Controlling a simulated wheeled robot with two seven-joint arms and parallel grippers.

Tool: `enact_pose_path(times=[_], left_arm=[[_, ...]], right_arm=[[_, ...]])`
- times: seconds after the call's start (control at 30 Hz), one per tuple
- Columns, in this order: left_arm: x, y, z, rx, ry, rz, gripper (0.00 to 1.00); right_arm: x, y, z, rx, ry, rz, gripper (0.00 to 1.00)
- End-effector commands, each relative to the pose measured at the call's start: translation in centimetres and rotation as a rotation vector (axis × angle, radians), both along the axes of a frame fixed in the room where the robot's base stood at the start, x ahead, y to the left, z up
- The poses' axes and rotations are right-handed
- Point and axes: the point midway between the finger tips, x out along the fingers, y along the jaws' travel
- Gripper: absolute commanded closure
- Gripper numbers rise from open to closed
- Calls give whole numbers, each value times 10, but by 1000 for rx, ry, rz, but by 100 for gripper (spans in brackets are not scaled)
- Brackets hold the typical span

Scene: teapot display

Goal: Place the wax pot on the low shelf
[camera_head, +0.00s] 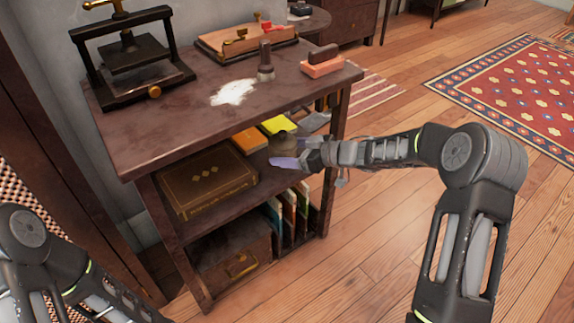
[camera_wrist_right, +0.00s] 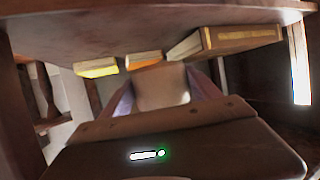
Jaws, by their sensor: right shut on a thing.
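The wax pot (camera_head: 284,143) is a small grey-brown rounded pot inside the table's middle level, partly hidden by my right gripper. My right gripper (camera_head: 287,152) reaches in from the right with its purple-grey fingers shut around the pot. In the right wrist view the pot (camera_wrist_right: 160,88) sits between the two fingers (camera_wrist_right: 160,98). That view looks turned over, with the shelf surface (camera_wrist_right: 130,35) at the top. The shelf (camera_head: 268,187) under the tabletop carries books at its left and back. I cannot tell whether the pot touches it. Only my left arm shows, at lower left; its gripper is outside the view.
A thick brown book (camera_head: 208,182), an orange book (camera_head: 250,140) and a yellow one (camera_head: 277,124) lie near the pot. The front right table leg (camera_head: 329,190) stands close to my right gripper. A press (camera_head: 133,65) and a stamp (camera_head: 265,62) stand on the tabletop (camera_head: 190,110).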

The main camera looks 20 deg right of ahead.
Motion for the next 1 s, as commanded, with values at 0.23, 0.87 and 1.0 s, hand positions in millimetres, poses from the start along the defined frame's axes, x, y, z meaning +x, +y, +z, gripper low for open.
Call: enact_pose_path(times=[0.23,0.87,1.0], left_arm=[[3,0,-24,1,-8,4,100],[5,-1,-28,2,-14,6,100],[5,-1,-28,2,-13,7,100]], right_arm=[[0,0,-38,2,1,-1,95],[0,0,-53,1,1,0,24],[0,0,-53,0,1,0,13]])
